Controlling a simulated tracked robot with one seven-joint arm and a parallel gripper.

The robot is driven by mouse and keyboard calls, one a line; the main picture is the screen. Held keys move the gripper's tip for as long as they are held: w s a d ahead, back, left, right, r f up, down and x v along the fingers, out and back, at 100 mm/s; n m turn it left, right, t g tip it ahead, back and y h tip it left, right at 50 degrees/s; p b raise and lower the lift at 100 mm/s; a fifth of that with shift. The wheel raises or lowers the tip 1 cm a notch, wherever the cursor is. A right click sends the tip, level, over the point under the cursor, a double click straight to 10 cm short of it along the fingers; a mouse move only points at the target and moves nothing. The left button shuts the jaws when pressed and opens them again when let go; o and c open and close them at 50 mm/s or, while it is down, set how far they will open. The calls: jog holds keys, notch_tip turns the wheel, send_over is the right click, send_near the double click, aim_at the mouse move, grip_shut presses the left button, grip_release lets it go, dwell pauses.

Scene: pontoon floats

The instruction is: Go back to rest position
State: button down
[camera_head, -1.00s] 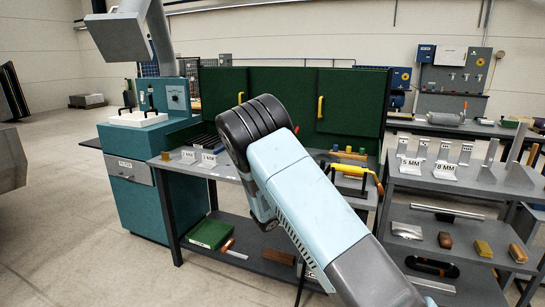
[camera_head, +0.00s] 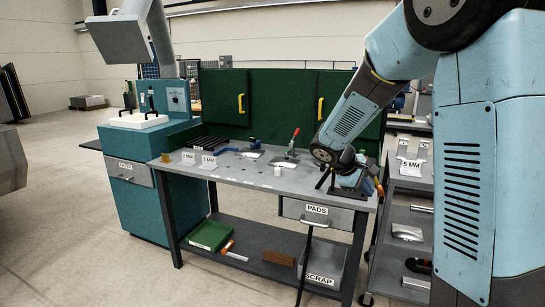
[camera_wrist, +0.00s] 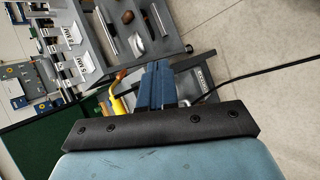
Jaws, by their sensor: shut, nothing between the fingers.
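In the wrist view, my gripper (camera_wrist: 157,68) has its two blue fingers together, with nothing between them. In the head view, my arm comes in from the upper right and bends down, its dark wrist end over the right end of the grey workbench (camera_head: 240,178). The fingers are hard to make out there. A tool with a yellow handle (camera_wrist: 118,106) lies beside the fingers in the wrist view; I cannot tell whether they touch.
A PADS drawer (camera_head: 317,211) and a SCRAP bin (camera_head: 322,268) are below. A grey shelf rack (camera_head: 408,235) stands right, partly hidden by my arm. Floor is clear at the left front.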

jog(key=s+a+r+m+t+y, duration=0.1)
jog(key=s+r+m+y, duration=0.1)
jog(key=s, duration=0.7)
jog(key=s+a+r+m+t+y, duration=0.1)
jog(key=s+r+m+y, duration=0.2)
jog(key=s, duration=0.6)
jog(key=s+a+r+m+t+y, duration=0.1)
jog(key=s+r+m+y, duration=0.2)
jog(key=s, duration=0.7)
notch_tip(320, 180, up, 2)
jog(key=shift+a+r+m, duration=0.25)
jog(key=shift+a+m, duration=0.05)
jog(key=shift+a, duration=0.1)
